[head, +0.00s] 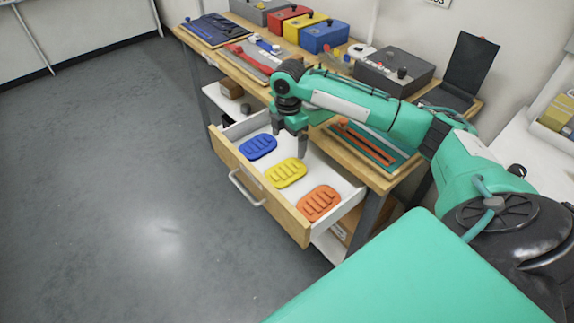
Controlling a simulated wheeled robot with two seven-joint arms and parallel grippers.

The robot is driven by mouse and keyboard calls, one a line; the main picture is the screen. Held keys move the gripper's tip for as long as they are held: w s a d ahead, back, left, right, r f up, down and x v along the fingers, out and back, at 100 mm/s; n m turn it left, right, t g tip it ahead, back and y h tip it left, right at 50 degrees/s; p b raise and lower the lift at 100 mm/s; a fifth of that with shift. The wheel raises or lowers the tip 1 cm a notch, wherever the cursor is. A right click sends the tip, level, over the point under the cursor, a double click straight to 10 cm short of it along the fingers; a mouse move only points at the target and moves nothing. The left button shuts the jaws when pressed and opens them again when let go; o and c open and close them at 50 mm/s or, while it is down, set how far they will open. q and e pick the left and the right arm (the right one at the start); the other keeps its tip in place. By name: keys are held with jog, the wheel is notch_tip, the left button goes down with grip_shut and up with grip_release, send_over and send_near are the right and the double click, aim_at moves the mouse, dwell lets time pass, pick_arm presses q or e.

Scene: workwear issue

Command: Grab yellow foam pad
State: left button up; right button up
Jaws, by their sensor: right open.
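The yellow foam pad (286,173) lies flat in an open white drawer with a wooden front (262,190). It is between a blue pad (258,147) at its upper left and an orange pad (318,203) at its lower right. My right gripper (289,150) is open and empty, pointing down over the drawer. Its fingers appear just above the yellow pad's far edge; I cannot tell the exact height. My left gripper is not in view.
The workbench top (376,177) above the drawer holds red, yellow and blue boxes (325,36), a grey case (393,70) and trays with tools. A second white table (520,140) stands at the right. The grey floor at left is clear.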

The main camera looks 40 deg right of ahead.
send_over(286, 170)
jog(key=f, duration=0.6)
jog(key=shift+s+d, duration=0.15)
jog(key=shift+s, duration=0.1)
jog(key=shift+f, duration=0.9)
jog(key=f, duration=0.3)
jog(key=shift+w+f, duration=0.3)
jog(key=shift+f, duration=0.3)
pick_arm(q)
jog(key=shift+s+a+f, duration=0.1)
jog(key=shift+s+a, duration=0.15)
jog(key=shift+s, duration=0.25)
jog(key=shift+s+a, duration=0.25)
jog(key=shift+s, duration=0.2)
pick_arm(e)
jog(key=shift+c, duration=0.5)
